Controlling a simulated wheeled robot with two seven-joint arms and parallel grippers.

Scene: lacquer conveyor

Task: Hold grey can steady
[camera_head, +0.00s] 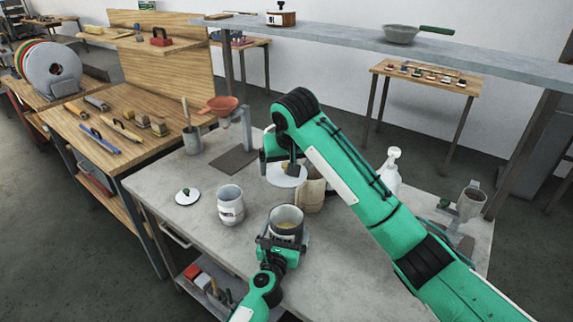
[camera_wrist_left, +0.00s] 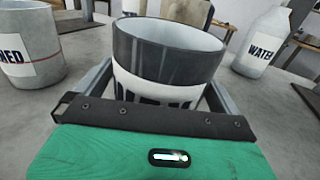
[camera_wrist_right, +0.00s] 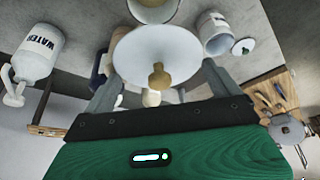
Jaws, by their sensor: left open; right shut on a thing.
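The grey can (camera_head: 287,213) stands upright on the grey bench, open at the top with something yellowish inside. It has a dark grey upper band above a white label in the left wrist view (camera_wrist_left: 165,50). My left gripper (camera_head: 281,240) is open, with its fingers on either side of the can; I cannot tell whether they touch it. My right gripper (camera_head: 288,166) is shut on a white round lid (camera_wrist_right: 155,58) with a brown knob and holds it above the bench, behind the grey can. The lid also shows in the head view (camera_head: 285,178).
A white labelled can (camera_head: 230,207) stands left of the grey can, with a loose lid (camera_head: 187,196) beside it. A beige pot (camera_head: 311,192) stands close behind the grey can. A white water bottle (camera_wrist_left: 263,42) is at right. The bench's front left is clear.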

